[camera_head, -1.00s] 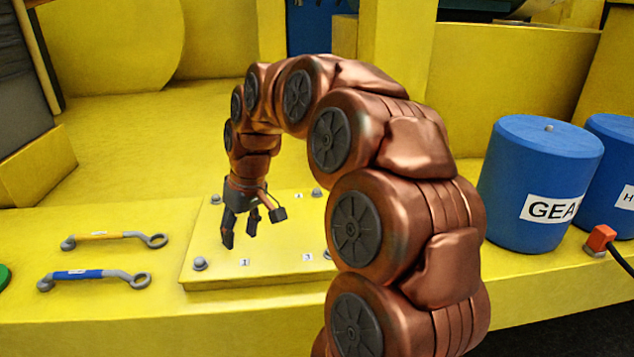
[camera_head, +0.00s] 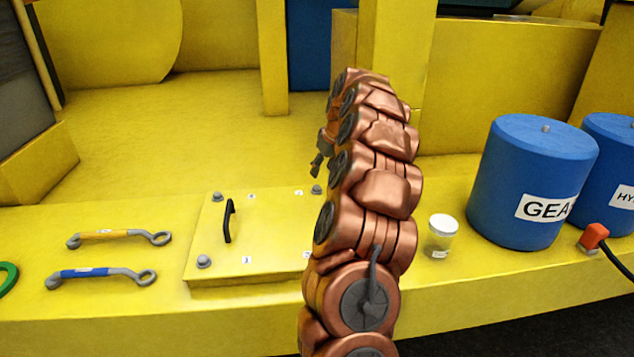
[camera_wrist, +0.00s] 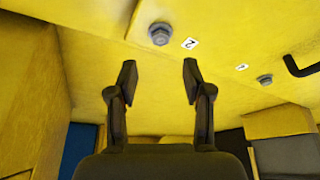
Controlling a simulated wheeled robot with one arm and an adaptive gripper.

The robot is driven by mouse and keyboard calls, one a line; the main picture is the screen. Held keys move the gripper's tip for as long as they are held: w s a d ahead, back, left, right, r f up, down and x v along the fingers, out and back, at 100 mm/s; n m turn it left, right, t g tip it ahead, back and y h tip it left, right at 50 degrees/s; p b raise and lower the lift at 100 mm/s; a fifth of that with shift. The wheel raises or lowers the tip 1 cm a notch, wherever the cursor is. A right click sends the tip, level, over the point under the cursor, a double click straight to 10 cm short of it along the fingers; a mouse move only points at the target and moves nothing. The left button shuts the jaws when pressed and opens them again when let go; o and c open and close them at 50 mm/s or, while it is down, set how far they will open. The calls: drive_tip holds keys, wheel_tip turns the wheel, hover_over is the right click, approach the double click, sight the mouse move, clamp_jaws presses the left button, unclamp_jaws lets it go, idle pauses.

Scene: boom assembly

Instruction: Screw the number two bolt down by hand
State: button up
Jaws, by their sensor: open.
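The number two bolt (camera_wrist: 160,34) is a grey hex bolt beside a white label reading 2 (camera_wrist: 190,43) on the yellow plate. In the wrist view it lies beyond the fingertips of my gripper (camera_wrist: 158,70), roughly centred between them and apart from them. My gripper is open and empty. In the head view my gripper (camera_head: 318,165) is small and seen from the side, above the plate's back right bolt (camera_head: 316,189). The yellow plate (camera_head: 270,230) carries a black handle (camera_head: 229,221). My arm hides its right side.
Bolts also sit at the plate's back left (camera_head: 217,197) and front left (camera_head: 204,261). Left of it lie a yellow-handled wrench (camera_head: 105,235) and a blue-handled wrench (camera_head: 85,273). Right of my arm stand a white-lidded jar (camera_head: 441,237) and a blue GEAR drum (camera_head: 535,165).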

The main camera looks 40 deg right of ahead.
sight(316, 186)
drive_tip(key=p+x, duration=0.2)
drive_tip(key=x, duration=0.5)
drive_tip(key=shift+w+f+p, duration=0.15)
drive_tip(key=shift+p, duration=0.2)
drive_tip(key=shift+c, duration=0.3)
clamp_jaws()
